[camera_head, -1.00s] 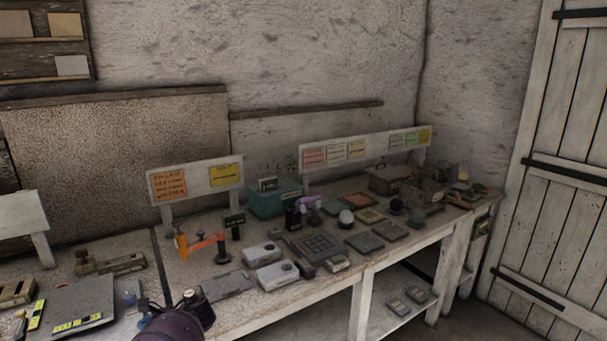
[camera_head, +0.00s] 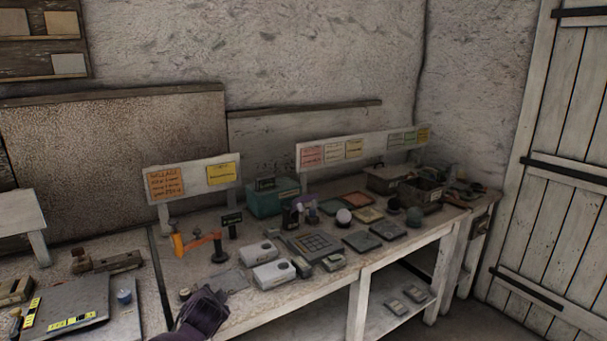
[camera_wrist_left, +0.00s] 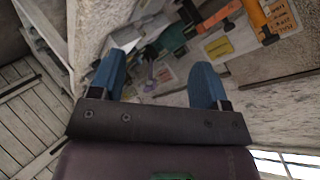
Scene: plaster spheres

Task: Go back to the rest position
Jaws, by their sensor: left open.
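My left gripper (camera_wrist_left: 160,62) shows in the wrist view with its two blue fingers spread wide apart. Nothing is between them. It is in the air, and the bench with its signs appears beyond the fingertips, turned over in that view. In the head view a dark purple part of my arm (camera_head: 203,315) is at the bottom, in front of the bench's near edge; the fingers cannot be made out there. My right gripper is in neither view.
The bench (camera_head: 340,280) holds white boxes (camera_head: 272,274), a grid tray (camera_head: 314,245), a teal box (camera_head: 270,200) and an orange clamp-like tool (camera_head: 196,242). A dark grey board (camera_head: 75,300) lies at the left. A plank door (camera_head: 560,180) stands at the right.

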